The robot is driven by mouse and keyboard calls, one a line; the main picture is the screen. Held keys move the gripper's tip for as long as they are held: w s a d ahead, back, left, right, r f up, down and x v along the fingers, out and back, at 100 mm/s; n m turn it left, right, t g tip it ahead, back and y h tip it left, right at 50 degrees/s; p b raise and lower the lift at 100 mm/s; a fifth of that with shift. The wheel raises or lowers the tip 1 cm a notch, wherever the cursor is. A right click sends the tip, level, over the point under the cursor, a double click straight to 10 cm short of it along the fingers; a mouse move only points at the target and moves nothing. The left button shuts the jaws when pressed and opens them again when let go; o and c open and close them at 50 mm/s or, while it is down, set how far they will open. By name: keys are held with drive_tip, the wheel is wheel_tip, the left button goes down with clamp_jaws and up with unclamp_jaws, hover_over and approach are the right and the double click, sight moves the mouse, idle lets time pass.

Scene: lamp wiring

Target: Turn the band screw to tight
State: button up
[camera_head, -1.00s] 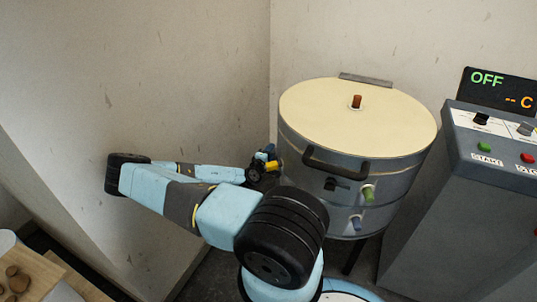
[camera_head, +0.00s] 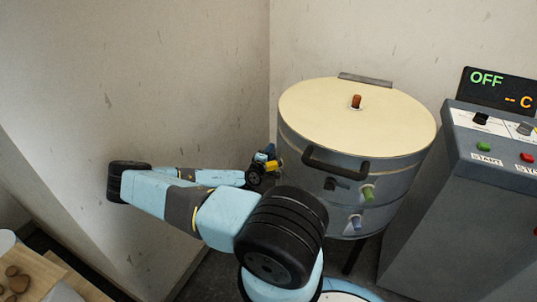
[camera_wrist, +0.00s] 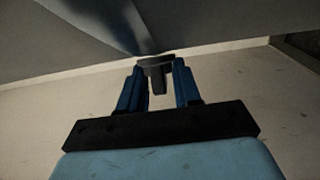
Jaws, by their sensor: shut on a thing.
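The band screw (camera_wrist: 156,75) shows in the wrist view as a small dark grey knob against the grey side of the drum. My gripper (camera_wrist: 158,72) has its two blue fingers on either side of the knob, shut on it. In the head view my gripper (camera_head: 268,160) is small and reaches the left side of the round drum (camera_head: 300,185). The screw is hidden there behind my gripper and the drum's curve. How tight the band is cannot be told.
The drum has a cream lid (camera_head: 320,105) with a red-brown knob (camera_head: 357,101), a dark handle (camera_head: 335,168), and green (camera_head: 368,193) and blue (camera_head: 355,222) fittings. A control cabinet (camera_head: 440,215) reading OFF stands at right. Walls close in behind my arm. A wooden board (camera_head: 30,270) is at lower left.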

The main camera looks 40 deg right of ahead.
drive_tip(key=shift+s+f, duration=0.1)
drive_tip(key=shift+f, duration=0.1)
drive_tip(key=o, duration=0.7)
drive_tip(key=v, duration=1.3)
drive_tip(key=shift+a, duration=0.45)
